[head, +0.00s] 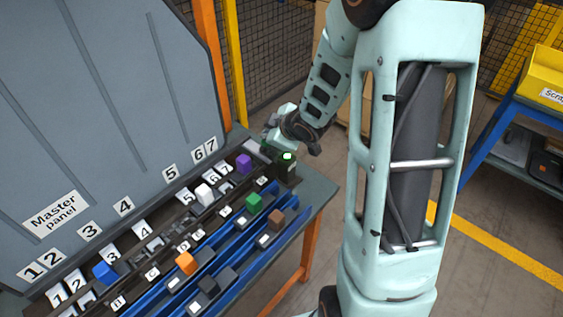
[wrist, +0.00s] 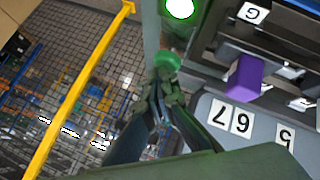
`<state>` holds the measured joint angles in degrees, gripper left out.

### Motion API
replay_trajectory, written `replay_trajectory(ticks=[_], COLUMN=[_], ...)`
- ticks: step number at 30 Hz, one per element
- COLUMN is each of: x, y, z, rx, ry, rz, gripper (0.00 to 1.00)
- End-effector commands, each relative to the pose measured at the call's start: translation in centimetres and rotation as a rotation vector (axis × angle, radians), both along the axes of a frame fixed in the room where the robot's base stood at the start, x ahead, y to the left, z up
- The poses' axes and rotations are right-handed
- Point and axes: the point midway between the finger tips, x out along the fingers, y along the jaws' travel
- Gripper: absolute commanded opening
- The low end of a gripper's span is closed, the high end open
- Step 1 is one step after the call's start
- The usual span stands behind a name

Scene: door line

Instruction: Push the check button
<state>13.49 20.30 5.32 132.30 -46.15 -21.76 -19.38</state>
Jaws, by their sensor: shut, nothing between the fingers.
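The check button is a round green cap (wrist: 167,61) in the wrist view, on a dark box (head: 287,170) at the far right end of the panel row. A lit green lamp (head: 287,156) sits on the same box and shows bright in the wrist view (wrist: 180,8). My gripper (wrist: 160,98) is shut and empty, its fingertips pointing at the green cap and very close to it. Whether they touch it I cannot tell. In the head view my gripper (head: 270,143) is beside the box, and the cap is not clearly visible.
The grey master panel (head: 110,110) stands behind a row of numbered slots. Blue (head: 105,271), white (head: 203,195) and purple (head: 244,163) blocks sit along it. Blue rails (head: 215,262) in front hold several blocks. A yellow post (wrist: 80,90) and mesh fence stand beyond the table.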

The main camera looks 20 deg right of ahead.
Motion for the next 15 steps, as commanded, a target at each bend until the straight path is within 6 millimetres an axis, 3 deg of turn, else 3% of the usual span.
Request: replay_trajectory(ticks=[15], x=[-0.05], y=[-0.03], z=[0.86], rx=[-0.001], ry=[0.002], rz=[-0.001], gripper=[0.0])
